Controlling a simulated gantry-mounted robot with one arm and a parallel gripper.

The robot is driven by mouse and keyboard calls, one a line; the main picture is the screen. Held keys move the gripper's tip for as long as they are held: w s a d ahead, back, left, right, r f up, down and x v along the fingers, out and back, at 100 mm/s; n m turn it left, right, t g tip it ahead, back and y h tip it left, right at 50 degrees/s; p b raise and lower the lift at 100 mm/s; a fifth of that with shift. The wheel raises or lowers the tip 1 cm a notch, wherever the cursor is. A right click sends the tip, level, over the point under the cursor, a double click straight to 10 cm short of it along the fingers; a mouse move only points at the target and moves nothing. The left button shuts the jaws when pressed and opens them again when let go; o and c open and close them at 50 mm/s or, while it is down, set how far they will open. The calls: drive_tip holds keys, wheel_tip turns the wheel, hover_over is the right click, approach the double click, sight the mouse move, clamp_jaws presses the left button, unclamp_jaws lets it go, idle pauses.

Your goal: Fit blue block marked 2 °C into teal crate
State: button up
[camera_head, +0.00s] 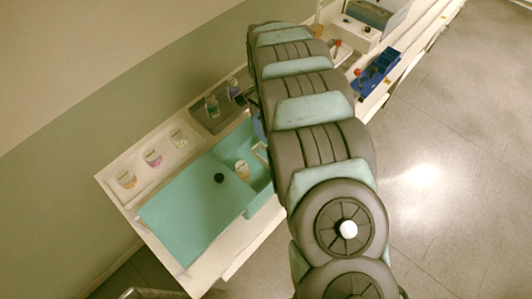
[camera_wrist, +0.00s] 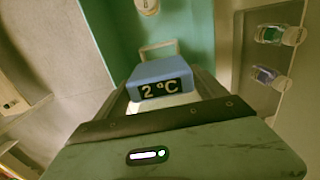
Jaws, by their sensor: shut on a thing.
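The blue block marked 2 °C (camera_wrist: 165,72) is held between the fingers of my gripper (camera_wrist: 162,88) in the wrist view, its label facing the camera. In the head view my arm hides most of the gripper; a small blue patch beside the arm may be the block. The teal crate (camera_head: 259,181) is left of my arm in the head view, partly covered by it. Teal surfaces (camera_wrist: 187,25) also show beyond the block in the wrist view. A pale handle-like loop (camera_wrist: 158,46) shows just past the block. I cannot tell the block's height above the crate.
A bottle (camera_head: 243,171) stands by the crate, next to a teal mat (camera_head: 190,215) with a black round thing (camera_head: 219,178). Two bottles (camera_head: 212,105) sit in a grey tray. A blue rack (camera_head: 376,70) is farther right.

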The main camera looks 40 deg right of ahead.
wheel_tip(320, 180, down, 15)
drive_tip(key=shift+b, duration=0.6)
drive_tip(key=shift+f, duration=0.2)
drive_tip(key=o, duration=1.6)
drive_tip(key=shift+o, duration=0.2)
drive_tip(key=shift+r, duration=0.1)
wheel_tip(320, 180, up, 12)
drive_tip(key=shift+r, duration=0.1)
